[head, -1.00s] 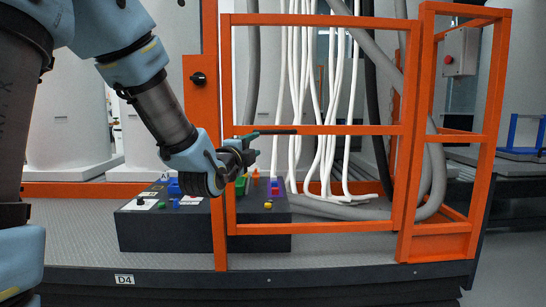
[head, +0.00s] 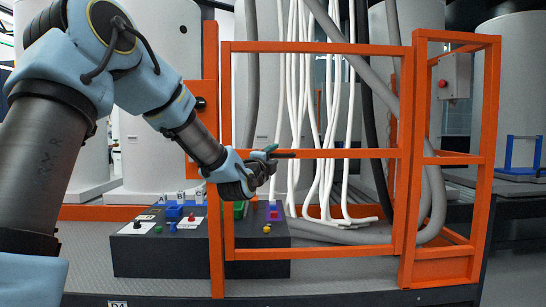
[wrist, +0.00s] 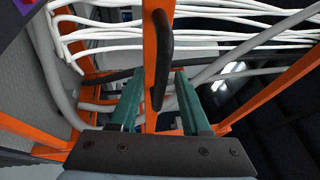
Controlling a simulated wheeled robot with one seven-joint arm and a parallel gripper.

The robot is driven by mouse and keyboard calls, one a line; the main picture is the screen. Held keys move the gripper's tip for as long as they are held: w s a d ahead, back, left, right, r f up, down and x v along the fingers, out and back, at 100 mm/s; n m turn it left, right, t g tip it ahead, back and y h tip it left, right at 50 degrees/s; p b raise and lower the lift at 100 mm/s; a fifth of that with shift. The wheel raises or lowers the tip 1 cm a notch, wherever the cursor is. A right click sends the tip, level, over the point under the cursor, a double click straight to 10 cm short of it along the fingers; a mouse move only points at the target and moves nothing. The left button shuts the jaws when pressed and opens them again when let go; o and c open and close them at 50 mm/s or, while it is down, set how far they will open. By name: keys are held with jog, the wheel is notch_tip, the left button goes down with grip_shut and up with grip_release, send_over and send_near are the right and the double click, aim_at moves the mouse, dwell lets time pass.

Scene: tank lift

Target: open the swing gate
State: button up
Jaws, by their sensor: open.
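The swing gate (head: 318,154) is an orange frame with a middle rail, in the centre of the head view; it looks closed, in line with its posts. A black bar handle (wrist: 164,55) sits on an orange bar of the gate in the wrist view. It shows as a thin dark bar (head: 285,155) at the middle rail in the head view. My gripper (wrist: 160,76) is open, with its teal fingers on either side of the handle's near end. I cannot tell whether they touch it. A black knob (head: 200,103) sits on the orange plate at the left post.
A dark control box (head: 160,255) with coloured buttons stands behind the gate's lower left. White hoses (head: 320,110) and grey pipes hang behind the gate. A fixed orange frame (head: 440,270) stands at right, with a red-button box (head: 454,76) behind it.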

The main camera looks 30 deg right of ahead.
jog(key=shift+c, duration=0.3)
grip_shut()
dwell(1.1)
